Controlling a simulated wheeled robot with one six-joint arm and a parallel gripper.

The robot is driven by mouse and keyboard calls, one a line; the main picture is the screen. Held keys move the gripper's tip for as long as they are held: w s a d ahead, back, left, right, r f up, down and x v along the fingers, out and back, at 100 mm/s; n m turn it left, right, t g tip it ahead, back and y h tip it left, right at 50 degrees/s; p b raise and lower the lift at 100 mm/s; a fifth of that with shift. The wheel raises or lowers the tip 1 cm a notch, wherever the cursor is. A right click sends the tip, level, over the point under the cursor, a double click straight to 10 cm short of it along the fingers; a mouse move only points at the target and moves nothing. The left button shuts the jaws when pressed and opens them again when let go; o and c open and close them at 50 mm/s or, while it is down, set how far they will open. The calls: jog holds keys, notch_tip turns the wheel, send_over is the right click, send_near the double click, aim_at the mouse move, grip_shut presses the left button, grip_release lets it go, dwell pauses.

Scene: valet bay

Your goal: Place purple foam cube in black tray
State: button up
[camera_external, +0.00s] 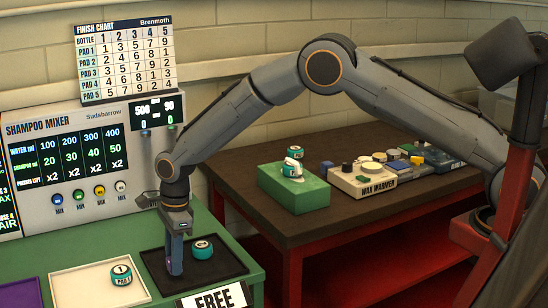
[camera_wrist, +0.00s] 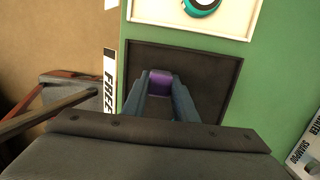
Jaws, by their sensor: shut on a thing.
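My gripper (camera_external: 174,270) points down over the black tray (camera_external: 228,266), with its fingertips low, near the tray floor. In the wrist view my gripper (camera_wrist: 161,90) is shut on the purple foam cube (camera_wrist: 160,77), which shows between the fingertips. The black tray (camera_wrist: 226,70) lies around and beneath the cube there. I cannot tell whether the cube touches the tray floor. A teal round pot (camera_external: 203,249) stands in the black tray, right of my fingers.
A white tray (camera_external: 92,283) with a teal pot (camera_external: 121,274) is to the left, and a purple tray (camera_external: 20,293) beyond it. The shampoo mixer (camera_external: 75,160) stands behind. A FREE sign (camera_external: 215,298) is at the front edge. A dark side table (camera_external: 365,205) holds a green box (camera_external: 293,188).

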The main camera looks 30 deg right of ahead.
jog(key=shift+f, duration=0.8)
jog(key=shift+f, duration=0.1)
jog(key=shift+f, duration=0.15)
jog(key=o, duration=1)
notch_tip(320, 180, up, 12)
jog(key=d+b, duration=0.1)
jog(key=b, duration=0.2)
jog(key=shift+d+r+b, duration=0.2)
jog(key=shift+d+b, duration=0.05)
jog(key=shift+b, duration=0.05)
